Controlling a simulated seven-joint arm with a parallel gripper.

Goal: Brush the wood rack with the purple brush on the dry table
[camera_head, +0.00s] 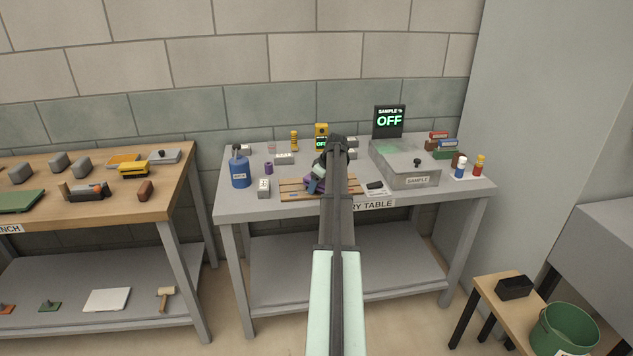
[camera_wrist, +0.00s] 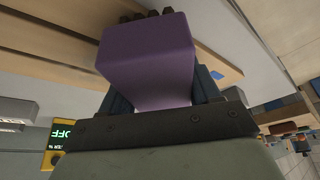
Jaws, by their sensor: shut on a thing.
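The wood rack (camera_head: 291,184) lies flat near the front middle of the dry table (camera_head: 232,208); its pale slats (camera_wrist: 45,38) also cross the upper part of the wrist view. My gripper (camera_head: 317,178) is over the rack, partly hidden by my arm. It is shut on the purple brush (camera_wrist: 150,55), whose block sits between the two blue-grey fingers. Dark bristle tufts show at the block's far end, close to the slats. I cannot tell whether they touch the rack.
Small bottles (camera_head: 478,166) stand at the right edge. A yellow device (camera_head: 321,130) is behind.

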